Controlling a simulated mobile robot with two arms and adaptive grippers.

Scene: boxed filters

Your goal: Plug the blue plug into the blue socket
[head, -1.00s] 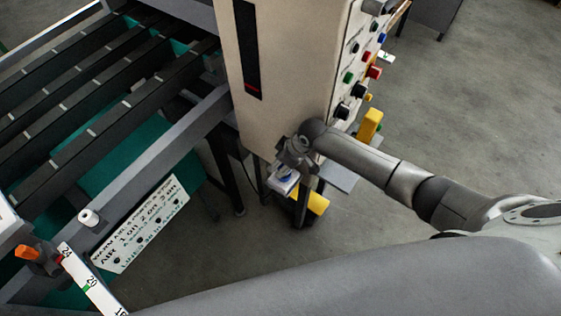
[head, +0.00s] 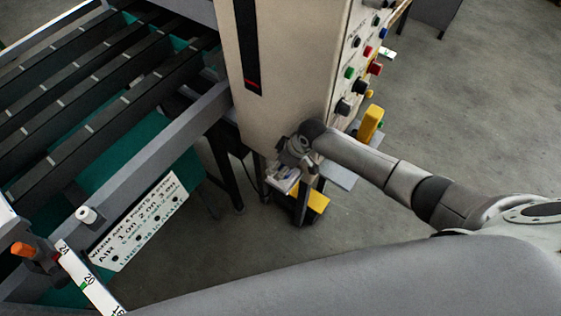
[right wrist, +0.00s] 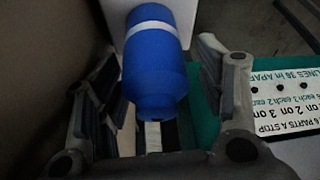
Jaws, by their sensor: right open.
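A blue cylinder with a pale band, which looks like the blue plug (right wrist: 155,75), stands against a white plate (right wrist: 122,22) in the right wrist view. My right gripper (right wrist: 158,88) is open, with one finger on each side of the blue body and a visible gap on the right. Whether the left finger touches it is unclear. In the head view my right gripper (head: 292,165) is at the lower corner of the beige cabinet, just above the small white plate (head: 283,181). I cannot tell a separate blue socket from the plug. My left gripper is out of view.
The beige cabinet (head: 290,70) stands beside my right gripper, with buttons on its right face. Yellow parts (head: 369,123) are nearby. A machine with dark rails (head: 95,95) and a lettered sign (head: 137,222) is at left.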

